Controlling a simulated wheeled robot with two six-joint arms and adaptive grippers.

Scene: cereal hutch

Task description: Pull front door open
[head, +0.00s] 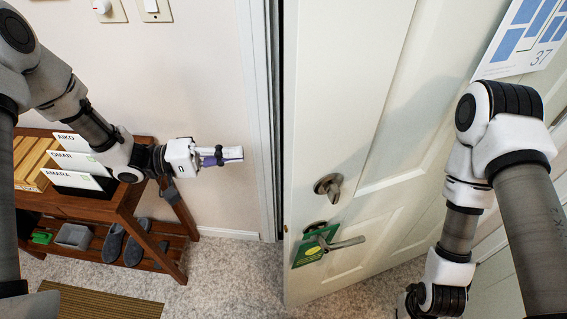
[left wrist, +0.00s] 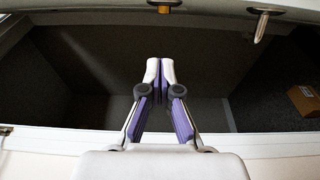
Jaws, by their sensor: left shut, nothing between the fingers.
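The white front door (head: 345,110) stands slightly ajar, with a dark gap (head: 279,120) between its left edge and the frame (head: 260,110). A round lock (head: 328,187) and a lever handle (head: 340,246) sit on the door. My left gripper (head: 234,154) is shut and empty, left of the frame, pointing toward the gap. In the left wrist view its closed fingertips (left wrist: 160,72) show against the dark opening, with the door edge (left wrist: 110,16) along the top. My right arm hangs in front of the door; its gripper is out of view.
A green tag (head: 308,250) hangs at the handle. A wooden rack (head: 118,208) with name cards and shoes stands at the left wall. A striped mat (head: 95,304) lies on the carpet. A brown box (left wrist: 304,98) lies beyond the opening. A blue-and-white sheet (head: 520,40) is on the door.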

